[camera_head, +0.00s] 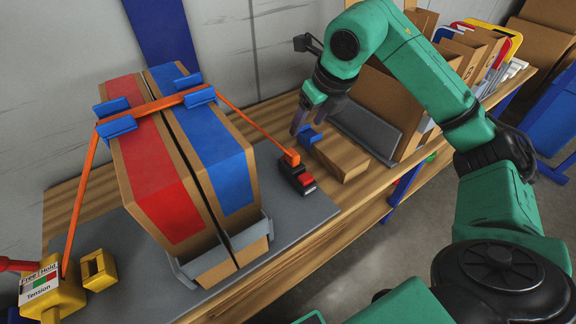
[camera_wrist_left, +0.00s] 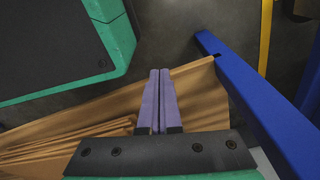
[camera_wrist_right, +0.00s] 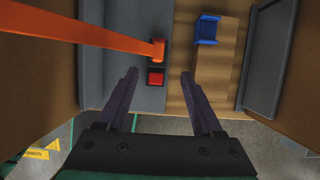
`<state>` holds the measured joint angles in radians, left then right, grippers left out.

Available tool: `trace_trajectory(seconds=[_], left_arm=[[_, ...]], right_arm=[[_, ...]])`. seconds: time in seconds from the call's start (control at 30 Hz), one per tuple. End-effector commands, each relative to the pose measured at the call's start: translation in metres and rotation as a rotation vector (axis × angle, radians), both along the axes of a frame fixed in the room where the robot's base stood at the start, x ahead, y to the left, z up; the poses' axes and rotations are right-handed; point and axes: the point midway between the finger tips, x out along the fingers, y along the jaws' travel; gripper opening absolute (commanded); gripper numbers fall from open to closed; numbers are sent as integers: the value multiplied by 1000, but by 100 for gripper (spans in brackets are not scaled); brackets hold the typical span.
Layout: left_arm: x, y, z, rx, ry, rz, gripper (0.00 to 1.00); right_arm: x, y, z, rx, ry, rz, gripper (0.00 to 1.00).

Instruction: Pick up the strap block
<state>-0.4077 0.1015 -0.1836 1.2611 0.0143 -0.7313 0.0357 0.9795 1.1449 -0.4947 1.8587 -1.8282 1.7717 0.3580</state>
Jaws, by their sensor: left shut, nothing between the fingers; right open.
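A loose blue block (camera_head: 311,138), which looks like the strap block, sits at the left end of a light wooden or cardboard piece (camera_head: 342,158) on the bench. It shows in the right wrist view (camera_wrist_right: 207,29), beyond the fingertips and right of centre. My right gripper (camera_head: 308,116) is open and empty, above and close to the blue block; I cannot tell whether they touch. Its spread fingers show in the right wrist view (camera_wrist_right: 160,76). Similar blue blocks (camera_head: 117,126) sit under the orange strap on the boxes. My left gripper (camera_wrist_left: 159,72) is shut and empty, away from the bench work.
Two tall boxes with a red band (camera_head: 160,185) and a blue band (camera_head: 215,150) stand on a grey plate (camera_head: 300,225). The orange strap (camera_head: 250,120) ends at a black-and-red buckle (camera_head: 298,177). A yellow tensioner (camera_head: 50,298) is at left. Cartons (camera_head: 385,105) stand behind.

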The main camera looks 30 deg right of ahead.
Motion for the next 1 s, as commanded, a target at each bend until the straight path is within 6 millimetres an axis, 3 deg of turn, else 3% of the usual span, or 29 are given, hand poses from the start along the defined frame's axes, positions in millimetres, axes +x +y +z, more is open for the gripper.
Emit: trace_trajectory(seconds=[0.13,0.4,0.57,0.77,1.0], left_arm=[[7,-2,3,-2,-3,4,0],[21,-5,16,-5,-5,11,0],[23,-6,19,-6,-4,12,0],[30,-9,27,-11,-8,11,0],[32,-10,30,-12,-7,11,0]], right_arm=[[6,1,-21,1,3,1,68],[31,5,-81,2,2,1,68],[36,7,-97,1,2,2,68],[48,11,-132,2,2,1,68],[51,11,-138,1,-1,0,68]])
